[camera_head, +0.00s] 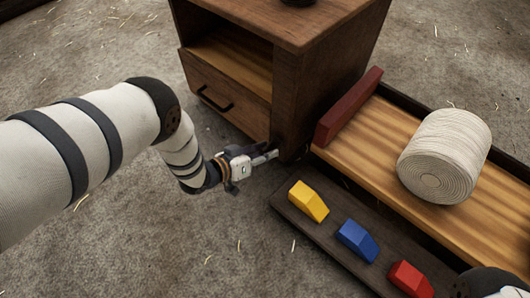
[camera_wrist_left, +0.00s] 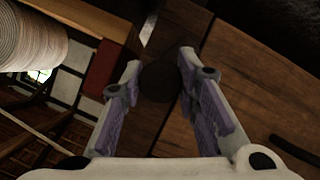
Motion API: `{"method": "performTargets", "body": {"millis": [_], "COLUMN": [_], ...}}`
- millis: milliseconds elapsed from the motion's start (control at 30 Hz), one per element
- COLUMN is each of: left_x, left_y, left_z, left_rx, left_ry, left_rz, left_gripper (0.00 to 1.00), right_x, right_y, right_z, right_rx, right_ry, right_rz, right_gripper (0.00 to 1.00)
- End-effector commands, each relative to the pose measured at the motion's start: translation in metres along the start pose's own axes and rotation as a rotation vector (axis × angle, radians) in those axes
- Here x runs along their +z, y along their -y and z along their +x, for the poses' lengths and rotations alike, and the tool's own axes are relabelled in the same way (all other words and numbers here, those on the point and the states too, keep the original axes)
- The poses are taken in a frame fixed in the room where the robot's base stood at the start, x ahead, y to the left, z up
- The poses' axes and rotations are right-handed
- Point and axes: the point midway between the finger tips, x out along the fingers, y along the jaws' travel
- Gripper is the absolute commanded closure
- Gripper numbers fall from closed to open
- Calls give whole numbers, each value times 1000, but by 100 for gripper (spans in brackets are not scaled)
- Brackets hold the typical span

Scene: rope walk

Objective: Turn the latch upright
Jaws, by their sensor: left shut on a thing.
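My left gripper (camera_head: 266,157) is at the lower front corner of the wooden cabinet (camera_head: 288,95). In the left wrist view my left gripper (camera_wrist_left: 159,64) has its two fingers on either side of a dark rounded piece (camera_wrist_left: 158,84), which looks like the latch's pivot or knob. The gripper is shut on the latch. A thin pale strip (camera_wrist_left: 148,28) shows just beyond the fingertips, tilted in that view; I cannot tell whether it belongs to the latch. In the head view the gripper hides the latch, so its angle is unclear. My right gripper is out of view.
The cabinet has a drawer with a dark handle (camera_head: 215,99). To the right are a dark red block (camera_head: 347,108), a large rope coil (camera_head: 444,155), and yellow (camera_head: 308,201), blue (camera_head: 357,240) and red (camera_head: 410,279) blocks on a dark ledge. The floor at lower left is clear.

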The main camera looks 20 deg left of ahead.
Motion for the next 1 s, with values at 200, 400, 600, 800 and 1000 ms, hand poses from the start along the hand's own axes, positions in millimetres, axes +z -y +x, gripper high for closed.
{"method": "performTargets", "body": {"millis": [200, 400, 600, 800, 1000], "left_x": [2, 1, 1, 1, 0], "left_y": [3, 2, 2, 2, 2], "left_z": [1, 0, 0, 0, 0], "left_rx": [66, 111, 138, 149, 150], "left_ry": [6, 12, 15, 16, 16], "left_rz": [-150, -248, -306, -328, -332], "left_gripper": [99, 99, 99, 99, 99], "right_x": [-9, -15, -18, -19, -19], "right_y": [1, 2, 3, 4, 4], "right_z": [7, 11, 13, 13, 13], "right_rx": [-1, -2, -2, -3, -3], "right_ry": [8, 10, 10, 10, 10], "right_rz": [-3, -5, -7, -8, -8], "right_gripper": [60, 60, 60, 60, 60]}}
